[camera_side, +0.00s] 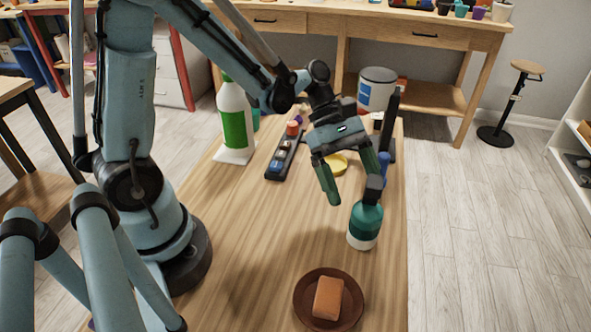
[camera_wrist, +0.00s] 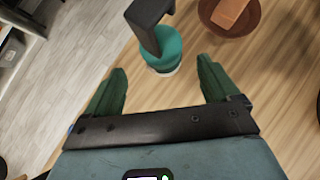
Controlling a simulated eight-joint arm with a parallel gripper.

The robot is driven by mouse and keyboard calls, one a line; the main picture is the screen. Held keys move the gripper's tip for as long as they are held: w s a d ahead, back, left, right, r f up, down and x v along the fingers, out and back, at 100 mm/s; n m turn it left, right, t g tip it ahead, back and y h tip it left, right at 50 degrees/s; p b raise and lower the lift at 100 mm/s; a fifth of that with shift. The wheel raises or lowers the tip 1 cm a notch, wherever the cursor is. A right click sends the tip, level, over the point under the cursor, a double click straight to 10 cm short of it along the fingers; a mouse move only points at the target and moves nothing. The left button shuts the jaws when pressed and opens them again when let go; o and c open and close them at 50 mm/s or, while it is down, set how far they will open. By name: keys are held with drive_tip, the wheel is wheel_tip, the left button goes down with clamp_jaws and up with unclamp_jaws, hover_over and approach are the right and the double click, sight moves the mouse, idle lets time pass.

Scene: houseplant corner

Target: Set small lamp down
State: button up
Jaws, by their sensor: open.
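My gripper (camera_side: 348,188) hangs over the wooden table with its green fingers apart and nothing between them; both fingers also show in the wrist view (camera_wrist: 160,85). A teal rounded thing with a white bottom and a black angled top (camera_side: 366,222) stands upright on the table, just beyond the fingertips. It shows in the wrist view (camera_wrist: 164,50), ahead of the fingers and apart from them. A tall black upright thing (camera_side: 391,118) stands behind my gripper, its lower part partly hidden. I cannot tell for certain which of these two is the small lamp.
A brown saucer (camera_side: 300,305) with an orange-brown block (camera_side: 328,297) lies at the front. A black tray with small items (camera_side: 277,170), a green-labelled white bottle (camera_side: 235,118), a yellow dish (camera_side: 338,163) and a white tub (camera_side: 375,90) stand farther back. The table's left middle is clear.

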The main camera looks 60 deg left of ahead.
sight(361, 207)
drive_tip(key=shift+x, duration=2.6)
drive_tip(key=shift+s+a, duration=0.15)
drive_tip(key=c, duration=1.5)
drive_tip(key=shift+c, duration=0.2)
drive_tip(key=shift+r, duration=0.1)
